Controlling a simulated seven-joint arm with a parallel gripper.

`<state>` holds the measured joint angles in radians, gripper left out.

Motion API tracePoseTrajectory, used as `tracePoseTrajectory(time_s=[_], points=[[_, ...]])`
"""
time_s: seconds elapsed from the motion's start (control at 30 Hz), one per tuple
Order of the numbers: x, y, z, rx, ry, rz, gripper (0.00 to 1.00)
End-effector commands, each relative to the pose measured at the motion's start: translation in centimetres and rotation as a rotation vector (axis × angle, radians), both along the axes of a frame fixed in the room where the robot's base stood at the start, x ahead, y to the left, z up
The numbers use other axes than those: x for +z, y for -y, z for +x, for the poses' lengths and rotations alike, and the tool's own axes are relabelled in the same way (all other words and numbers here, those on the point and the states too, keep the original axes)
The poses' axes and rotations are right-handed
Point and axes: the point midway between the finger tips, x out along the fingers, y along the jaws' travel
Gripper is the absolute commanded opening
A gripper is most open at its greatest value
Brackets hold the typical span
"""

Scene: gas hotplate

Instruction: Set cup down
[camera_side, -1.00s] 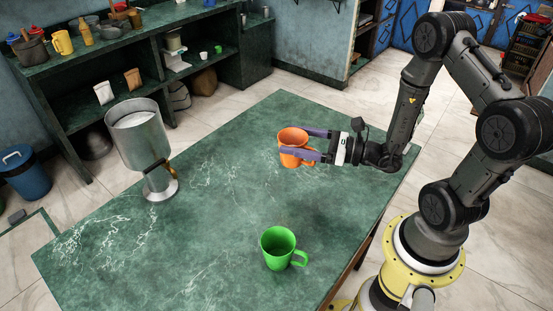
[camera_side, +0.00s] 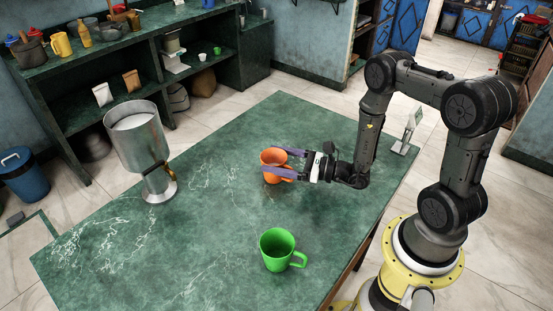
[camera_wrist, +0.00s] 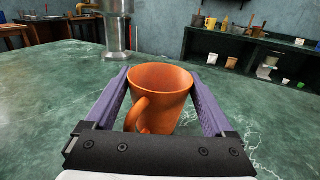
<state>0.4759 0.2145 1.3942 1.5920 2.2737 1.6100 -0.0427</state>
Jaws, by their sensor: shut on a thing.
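The orange cup (camera_side: 272,172) is upright between the two purple fingers of my gripper (camera_side: 280,163), above or at the far middle part of the green table. The wrist view shows the orange cup (camera_wrist: 160,88) with a finger on each side and its handle towards the wrist. My gripper (camera_wrist: 160,90) is shut on the cup. I cannot tell whether the cup's base touches the table, as its lower part is partly hidden by a finger and the gripper body. A green cup (camera_side: 277,250) stands upright near the table's front.
A metal dispenser (camera_side: 138,140) with white contents stands on the left of the green table (camera_side: 200,240); it also shows in the wrist view (camera_wrist: 117,30). A small grey stand (camera_side: 406,138) is at the table's far right corner. The table between cup and dispenser is clear.

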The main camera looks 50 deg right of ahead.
Motion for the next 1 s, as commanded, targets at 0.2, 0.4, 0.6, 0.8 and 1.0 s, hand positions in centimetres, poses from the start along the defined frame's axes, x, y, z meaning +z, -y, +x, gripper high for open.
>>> tracePoseTrajectory(time_s=[0.2,0.4,0.6,0.8,1.0], points=[[-0.2,0.0,0.0,0.0,0.0,0.0,0.29],[-0.2,0.0,0.0,0.0,0.0,0.0,1.0],[-0.1,0.0,0.0,0.0,0.0,0.0,1.0],[0.0,0.8,-1.6,-0.004,-0.003,0.001,1.0],[0.1,2.1,-4.7,-0.007,-0.001,0.003,1.0]])
